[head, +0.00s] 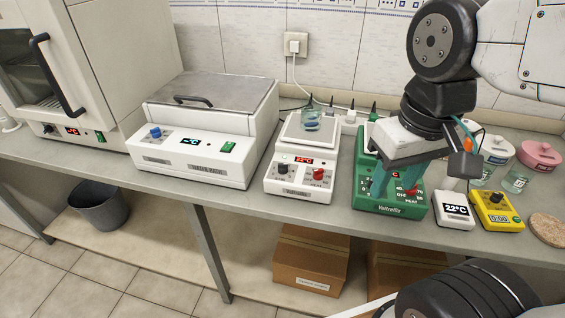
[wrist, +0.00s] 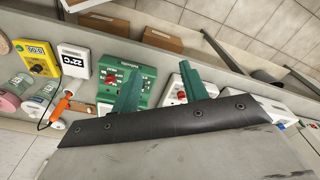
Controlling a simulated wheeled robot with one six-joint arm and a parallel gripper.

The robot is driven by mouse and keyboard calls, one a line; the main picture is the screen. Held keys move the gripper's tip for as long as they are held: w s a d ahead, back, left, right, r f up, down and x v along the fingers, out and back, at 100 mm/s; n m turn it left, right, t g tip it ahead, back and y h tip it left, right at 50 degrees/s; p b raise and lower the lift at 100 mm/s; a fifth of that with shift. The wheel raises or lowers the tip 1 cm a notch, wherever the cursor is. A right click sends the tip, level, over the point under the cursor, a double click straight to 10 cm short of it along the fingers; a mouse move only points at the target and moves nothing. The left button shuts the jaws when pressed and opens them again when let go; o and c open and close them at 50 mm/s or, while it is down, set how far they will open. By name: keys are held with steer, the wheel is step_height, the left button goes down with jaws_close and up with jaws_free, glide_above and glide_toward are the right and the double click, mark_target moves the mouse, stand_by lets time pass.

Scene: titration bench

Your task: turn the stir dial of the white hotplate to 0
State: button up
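The white hotplate (head: 298,190) stands mid-bench with a black dial (head: 283,168) on the left of its front panel and a red dial (head: 318,174) on the right. A lit red display sits between and above them. The dial labels and pointer settings are too small to read. A beaker with blue contents (head: 312,122) stands on its plate. My gripper (head: 393,188) is open and empty over the front of the green hotplate, right of the white one. In the wrist view its two teal fingers (wrist: 160,75) are apart; the white hotplate (wrist: 172,90) is partly hidden behind one.
The green hotplate (head: 388,207) has a red dial near my fingers. A white thermometer box (head: 455,210) and a yellow timer (head: 497,211) stand right of it. A white water bath (head: 190,165) stands left, with a bare bench gap before the white hotplate.

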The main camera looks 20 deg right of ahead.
steer(key=w+a+f+g, duration=0.2)
steer(key=w+a, duration=0.1)
steer(key=w, duration=0.3)
steer(key=m+t, duration=0.1)
steer(key=m, duration=1.7)
glide_above(282, 164)
step_height(282, 164, down, 4)
steer(key=shift+s+f, duration=0.1)
steer(key=m, duration=0.2)
steer(key=shift+w+m, duration=0.2)
steer(key=shift+m, duration=0.2)
steer(key=shift+f, duration=0.45)
step_height(282, 164, down, 7)
steer(key=shift+r, duration=0.1)
jaws_close()
